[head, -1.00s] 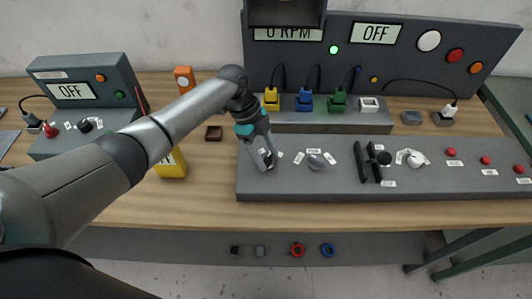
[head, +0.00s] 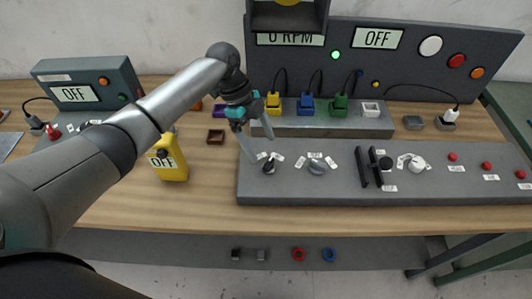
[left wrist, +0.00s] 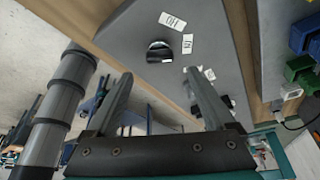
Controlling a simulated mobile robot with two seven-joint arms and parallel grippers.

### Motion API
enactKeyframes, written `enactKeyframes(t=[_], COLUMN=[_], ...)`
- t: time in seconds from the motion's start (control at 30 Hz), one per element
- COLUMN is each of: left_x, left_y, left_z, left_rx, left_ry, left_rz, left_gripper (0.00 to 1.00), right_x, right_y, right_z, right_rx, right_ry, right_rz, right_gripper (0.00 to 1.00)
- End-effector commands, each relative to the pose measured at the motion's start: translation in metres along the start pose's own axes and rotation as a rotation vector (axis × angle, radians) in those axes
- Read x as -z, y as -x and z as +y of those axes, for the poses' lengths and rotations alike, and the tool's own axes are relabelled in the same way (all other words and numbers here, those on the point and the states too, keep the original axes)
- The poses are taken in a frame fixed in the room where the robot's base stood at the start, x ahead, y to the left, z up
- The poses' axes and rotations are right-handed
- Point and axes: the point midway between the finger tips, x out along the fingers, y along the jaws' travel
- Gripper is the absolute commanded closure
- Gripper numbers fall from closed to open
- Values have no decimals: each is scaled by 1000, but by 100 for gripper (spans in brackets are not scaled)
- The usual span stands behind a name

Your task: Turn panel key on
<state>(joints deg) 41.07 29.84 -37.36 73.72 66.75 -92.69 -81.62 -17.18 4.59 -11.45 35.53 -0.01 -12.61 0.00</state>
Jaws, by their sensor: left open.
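A small black knob (head: 268,167), which looks like the panel key, sits at the left end of the grey sloped panel (head: 330,191), with white labels beside it. In the left wrist view the black knob (left wrist: 159,52) lies beyond the fingertips, near two white labels. My left gripper (head: 259,148) is open and empty, just above and to the left of the knob, and appears apart from it. In the left wrist view its two spread fingers (left wrist: 158,77) have nothing between them. My right gripper is not in view.
A grey round knob (head: 316,167), black lever bars (head: 369,166) and a white knob (head: 415,164) stand to the right. Yellow (head: 274,104), blue (head: 305,104) and green (head: 338,106) plugs stand behind. A yellow device (head: 170,167) reads OFF, as does a back display (head: 377,39).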

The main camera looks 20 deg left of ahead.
Motion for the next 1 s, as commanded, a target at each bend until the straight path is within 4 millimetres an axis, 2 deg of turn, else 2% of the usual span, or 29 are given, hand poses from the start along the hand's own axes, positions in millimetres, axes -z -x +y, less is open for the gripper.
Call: enactKeyframes(t=[0.03, 0.2, 0.4, 0.6, 1.0], left_x=[-1, 0, 0, 0, 0], left_y=[15, 54, 85, 95, 95], left_z=[-1, -1, -1, 0, 0], left_rx=[4, 4, 2, 0, 0], left_ry=[-1, -1, 0, 1, 0], left_rz=[-2, -1, -1, 0, 0], left_gripper=[12, 12, 12, 12, 12], right_x=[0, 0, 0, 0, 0], right_y=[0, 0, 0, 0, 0], right_z=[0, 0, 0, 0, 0], right_rx=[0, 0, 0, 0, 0], right_ry=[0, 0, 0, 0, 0], right_rz=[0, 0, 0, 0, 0], right_gripper=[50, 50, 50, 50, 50])
